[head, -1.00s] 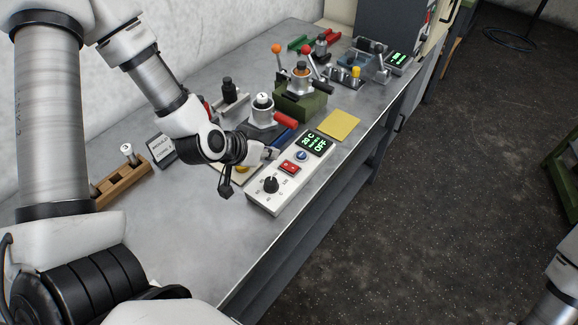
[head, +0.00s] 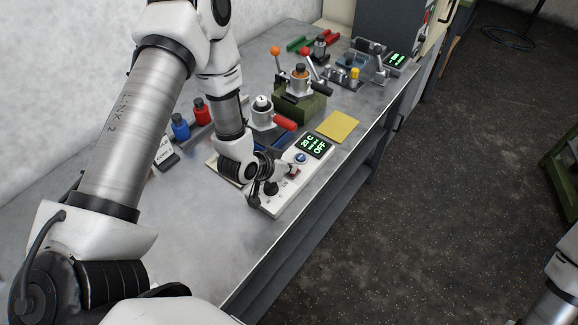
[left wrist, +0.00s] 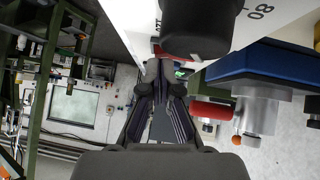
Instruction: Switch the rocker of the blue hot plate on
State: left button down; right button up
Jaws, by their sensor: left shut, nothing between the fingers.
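The white control box (head: 291,202) lies near the front edge of the bench. Its green display (head: 314,146) reads 20 C and OFF. Below the display are a blue round button (head: 301,157), a red rocker (head: 293,171) and a black knob (head: 270,188). My left gripper (head: 287,168) is shut and empty, at the rocker and partly covering it. In the left wrist view, the fingertips (left wrist: 163,72) point at a red patch of the rocker (left wrist: 157,49), beside the large black knob (left wrist: 195,28). Whether they touch the rocker, I cannot tell. My right gripper is out of view.
A yellow pad (head: 338,127) lies beyond the box. A red-handled fixture (head: 284,123) and a green block with levers (head: 298,103) stand behind it. The bench front is clear.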

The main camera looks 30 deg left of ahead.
pick_arm(q)
jog(key=shift+d+f, duration=0.1)
jog(key=shift+f, duration=0.2)
jog(key=shift+y, duration=0.3)
jog(key=shift+r, duration=0.1)
jog(key=shift+a, duration=0.2)
jog(key=shift+w+a+r, duration=0.15)
jog(key=shift+a, duration=0.45)
